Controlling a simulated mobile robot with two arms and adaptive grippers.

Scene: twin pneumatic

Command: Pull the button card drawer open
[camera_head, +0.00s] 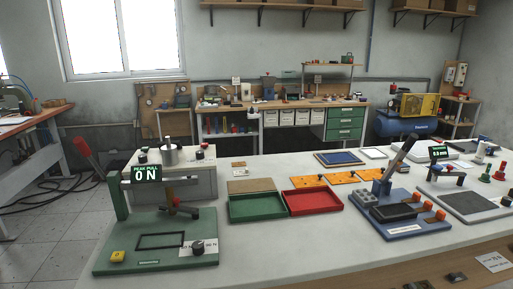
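No drawer can be surely picked out as the button card drawer. The wooden front (400,272) of the near table shows at the lower right, with a small dark fitting (456,277) and a white label (493,262) on it. The label is too small to read. A green drawer cabinet (344,123) under the back workbench has its drawers shut. Neither of my grippers shows in the head view.
The table's front middle is clear.

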